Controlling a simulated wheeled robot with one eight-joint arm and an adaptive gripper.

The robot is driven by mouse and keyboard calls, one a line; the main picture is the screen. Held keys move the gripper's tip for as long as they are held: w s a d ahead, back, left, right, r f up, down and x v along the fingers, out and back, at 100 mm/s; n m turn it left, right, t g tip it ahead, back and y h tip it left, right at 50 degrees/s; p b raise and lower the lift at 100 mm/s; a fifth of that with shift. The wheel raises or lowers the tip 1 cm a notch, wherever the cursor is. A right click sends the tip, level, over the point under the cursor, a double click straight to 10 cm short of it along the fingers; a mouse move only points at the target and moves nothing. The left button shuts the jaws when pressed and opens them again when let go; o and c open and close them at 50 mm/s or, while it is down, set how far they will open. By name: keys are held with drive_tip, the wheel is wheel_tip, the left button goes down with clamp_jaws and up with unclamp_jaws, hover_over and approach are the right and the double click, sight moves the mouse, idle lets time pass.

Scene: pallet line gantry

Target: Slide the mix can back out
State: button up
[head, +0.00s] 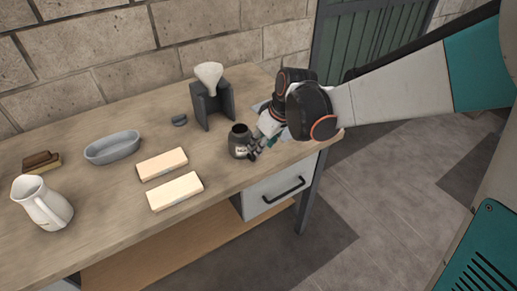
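A small dark grey can (238,138) with a pale label and an open dark mouth stands upright on the wooden workbench (95,190), close to its front edge. It looks like the mix can, but the label is too small to read surely. My gripper (253,151) reaches in from the right, low over the bench, with its fingers at the can's right side. The fingers overlap the can's lower right edge in this view. I cannot tell whether they touch it or how far apart they are.
A dark stand (213,106) holds a white funnel (209,76) behind the can. Two pale blocks (162,164) (175,191) lie left of it. A grey oval dish (112,147), a white jug (42,203) and a brown brush-like item (41,162) are farther left. A drawer (280,190) is below.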

drive_tip(key=shift+v, duration=1.05)
drive_tip(key=s+d+r+m+t+h, duration=0.1)
drive_tip(key=s+d+r+m+t, duration=0.1)
drive_tip(key=s+d, duration=0.5)
drive_tip(key=s+d+r+m+t+h, duration=0.1)
drive_tip(key=s+d+r+m, duration=0.4)
drive_tip(key=s, duration=0.8)
drive_tip(key=d+m+h, duration=0.1)
drive_tip(key=d, duration=0.2)
drive_tip(key=shift+s+d+r+m+t, duration=0.2)
drive_tip(key=shift+s+r+m+t, duration=0.1)
drive_tip(key=shift+s+t, duration=0.1)
